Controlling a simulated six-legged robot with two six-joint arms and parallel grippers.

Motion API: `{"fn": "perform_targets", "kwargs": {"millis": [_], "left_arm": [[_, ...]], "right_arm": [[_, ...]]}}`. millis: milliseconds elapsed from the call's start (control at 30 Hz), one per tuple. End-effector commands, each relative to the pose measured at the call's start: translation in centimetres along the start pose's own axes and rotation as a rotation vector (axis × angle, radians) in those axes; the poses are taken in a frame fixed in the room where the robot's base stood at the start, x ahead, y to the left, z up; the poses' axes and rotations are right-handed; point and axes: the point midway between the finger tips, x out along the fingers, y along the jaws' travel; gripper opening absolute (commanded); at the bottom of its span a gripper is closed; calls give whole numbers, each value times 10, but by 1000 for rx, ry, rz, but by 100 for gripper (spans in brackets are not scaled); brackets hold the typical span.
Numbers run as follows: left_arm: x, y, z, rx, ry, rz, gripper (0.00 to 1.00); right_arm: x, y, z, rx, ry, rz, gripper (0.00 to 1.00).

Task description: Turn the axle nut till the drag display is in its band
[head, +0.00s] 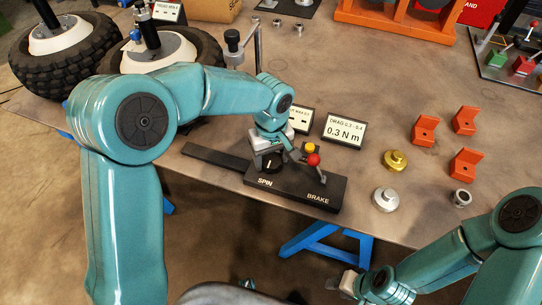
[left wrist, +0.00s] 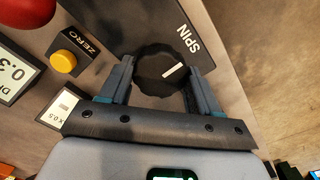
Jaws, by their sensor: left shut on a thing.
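My left gripper (head: 268,155) is at the black SPIN knob (head: 273,167) on a dark control box (head: 310,188). In the left wrist view its two fingers (left wrist: 160,72) are shut on either side of the knob (left wrist: 155,88), whose white pointer line is tilted. The drag display (head: 344,130) reads 0.3 N m; its band text is small, seemingly 0.3 to 0.4. It is partly cut off in the left wrist view (left wrist: 10,75). I cannot pick out the axle nut. My right gripper (head: 345,283) is low by the table's front edge, its fingers unclear.
A red-topped BRAKE lever (head: 313,160) and a yellow ZERO button (left wrist: 64,61) are close to my left gripper. Orange brackets (head: 466,164), a brass part (head: 395,161) and a silver part (head: 385,199) lie on the right.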

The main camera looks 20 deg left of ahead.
Motion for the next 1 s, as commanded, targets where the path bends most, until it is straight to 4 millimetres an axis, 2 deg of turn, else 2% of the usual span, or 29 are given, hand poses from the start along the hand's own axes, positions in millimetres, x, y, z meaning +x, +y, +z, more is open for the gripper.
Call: {"fn": "perform_targets", "kwargs": {"millis": [100,133,200,567,733,1000], "left_arm": [[-2,0,-2,-2,5,3,32],[-2,0,-2,-2,5,3,69],[-2,0,-2,-1,4,3,88],[-6,0,-1,0,3,2,88],[-36,1,-1,-1,6,5,88],[-110,1,-1,0,5,6,88]], "right_arm": [[0,0,0,0,0,0,43],[0,0,0,0,0,0,43],[0,0,0,0,0,0,43],[0,0,0,0,0,0,43],[-2,-1,0,0,0,0,43],[-7,-3,0,0,0,0,43]]}}
